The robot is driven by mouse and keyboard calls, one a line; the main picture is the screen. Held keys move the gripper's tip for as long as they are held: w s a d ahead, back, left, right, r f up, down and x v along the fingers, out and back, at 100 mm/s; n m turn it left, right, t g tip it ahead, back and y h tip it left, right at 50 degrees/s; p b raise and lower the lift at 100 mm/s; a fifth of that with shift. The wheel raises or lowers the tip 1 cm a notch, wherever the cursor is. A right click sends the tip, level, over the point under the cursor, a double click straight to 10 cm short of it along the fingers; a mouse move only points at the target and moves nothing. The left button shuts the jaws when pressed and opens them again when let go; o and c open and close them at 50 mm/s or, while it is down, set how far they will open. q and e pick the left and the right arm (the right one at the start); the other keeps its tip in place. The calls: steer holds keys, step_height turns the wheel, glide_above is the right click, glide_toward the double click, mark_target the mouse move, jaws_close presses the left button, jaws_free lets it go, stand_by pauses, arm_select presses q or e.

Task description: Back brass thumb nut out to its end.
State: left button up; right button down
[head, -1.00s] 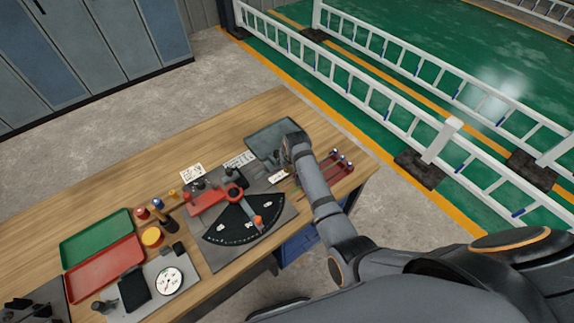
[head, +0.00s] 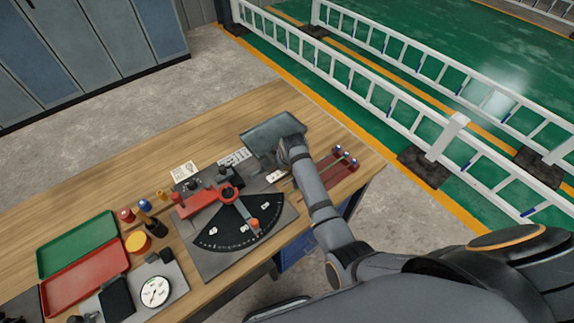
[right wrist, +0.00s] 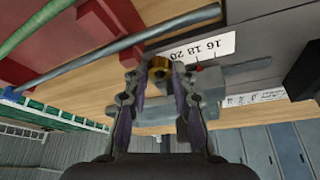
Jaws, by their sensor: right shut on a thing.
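The brass thumb nut (right wrist: 159,64) shows in the right wrist view as a gold ring between the fingertips of my right gripper (right wrist: 160,78). The fingers are shut on it from both sides. A grey rod (right wrist: 110,48) runs diagonally just beyond the nut. I cannot tell how far along its thread the nut sits. In the head view my right wrist hides the gripper and the nut. My left gripper is not in view.
A number strip (right wrist: 195,48) lies near the nut. A dial fixture (head: 240,225) and red and green trays (head: 75,240) are on the left.

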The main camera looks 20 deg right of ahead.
steer(key=n+p, duration=0.2)
steer(key=shift+d+r+y+p, duration=0.2)
steer(key=shift+y+p, duration=0.1)
steer(key=shift+y, duration=0.1)
steer(key=shift+n+y+p, duration=0.4)
steer(key=shift+n+p, duration=0.1)
steer(key=shift+n, duration=0.5)
steer(key=shift+w+d+f+n+y+p, duration=0.15)
steer(key=shift+n+y+p, duration=0.2)
steer(key=shift+n, duration=0.55)
steer(key=shift+n+g+y, duration=0.35)
steer(key=shift+n+g, duration=0.05)
steer(key=shift+n, duration=0.6)
steer(key=shift+d+f+n, duration=0.1)
steer(key=shift+f+n, duration=0.05)
steer(key=shift+n, duration=0.65)
steer(key=shift+w+n+g+y+b, duration=0.1)
steer(key=shift+n+g+y+b, duration=0.45)
steer(key=shift+n, duration=0.55)
steer(key=shift+w+n+g+y+b, duration=0.1)
steer(key=shift+n+g+y+b, duration=0.2)
steer(key=shift+n+b, duration=0.6)
steer(key=shift+s+n, duration=0.1)
steer(key=shift+n, duration=0.3)
